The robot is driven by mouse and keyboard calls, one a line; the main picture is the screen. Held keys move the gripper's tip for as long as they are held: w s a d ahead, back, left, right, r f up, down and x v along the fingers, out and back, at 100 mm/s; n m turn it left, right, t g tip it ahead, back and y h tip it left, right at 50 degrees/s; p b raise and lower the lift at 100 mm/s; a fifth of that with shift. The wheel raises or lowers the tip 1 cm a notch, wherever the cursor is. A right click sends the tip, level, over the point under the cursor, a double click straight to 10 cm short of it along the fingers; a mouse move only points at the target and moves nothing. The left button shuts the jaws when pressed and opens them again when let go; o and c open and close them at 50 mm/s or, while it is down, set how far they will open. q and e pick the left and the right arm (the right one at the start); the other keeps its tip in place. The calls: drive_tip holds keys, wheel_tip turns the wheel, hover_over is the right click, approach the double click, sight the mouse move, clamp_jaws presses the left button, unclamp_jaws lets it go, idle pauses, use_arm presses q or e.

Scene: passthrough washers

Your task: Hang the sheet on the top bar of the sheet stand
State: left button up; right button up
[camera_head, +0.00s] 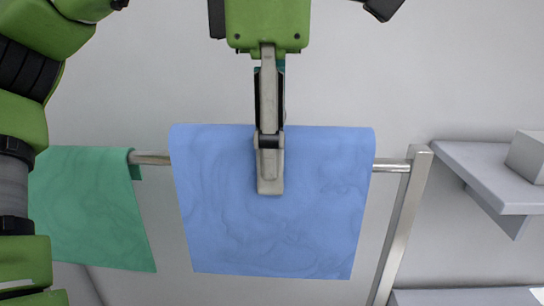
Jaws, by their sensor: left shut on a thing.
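My left gripper (269,180) comes down from the top centre and is shut on the blue sheet (300,220) near the middle of its upper part. The blue sheet hangs fairly flat, with its upper edge above the level of the top bar (393,165) of the metal sheet stand. It hides the middle of the bar, which shows on both sides of it. I cannot tell whether the sheet rests on the bar or is in front of it. My right gripper is not clearly in view.
A green sheet (90,210) hangs over the left part of the bar. The stand's right post (400,225) slants down. A grey wall shelf (485,170) with a grey box (527,155) on it is at the right. A short stretch of bar right of the blue sheet is bare.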

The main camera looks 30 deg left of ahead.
drive_tip(key=w, duration=0.5)
use_arm(q)
drive_tip(key=shift+w+a+f+p, duration=0.1)
drive_tip(key=shift+w+a, duration=0.6)
drive_tip(key=shift+w, duration=0.85)
drive_tip(key=shift+w+a+r+p, duration=0.15)
drive_tip(key=shift+w+a, duration=0.5)
drive_tip(key=shift+w, duration=0.85)
drive_tip(key=shift+w+a+f+p, duration=0.15)
drive_tip(key=shift+w+a, duration=0.55)
drive_tip(key=shift+w, duration=0.85)
drive_tip(key=shift+f+b, duration=2.5)
drive_tip(key=shift+f, duration=0.95)
use_arm(e)
drive_tip(key=shift+s+f, duration=0.25)
drive_tip(key=shift+f, duration=0.4)
drive_tip(key=shift+s+f, duration=0.25)
drive_tip(key=shift+f, duration=0.4)
drive_tip(key=shift+s+f, duration=0.25)
drive_tip(key=shift+f, duration=0.4)
drive_tip(key=shift+d, duration=0.1)
use_arm(q)
drive_tip(key=o, duration=1.1)
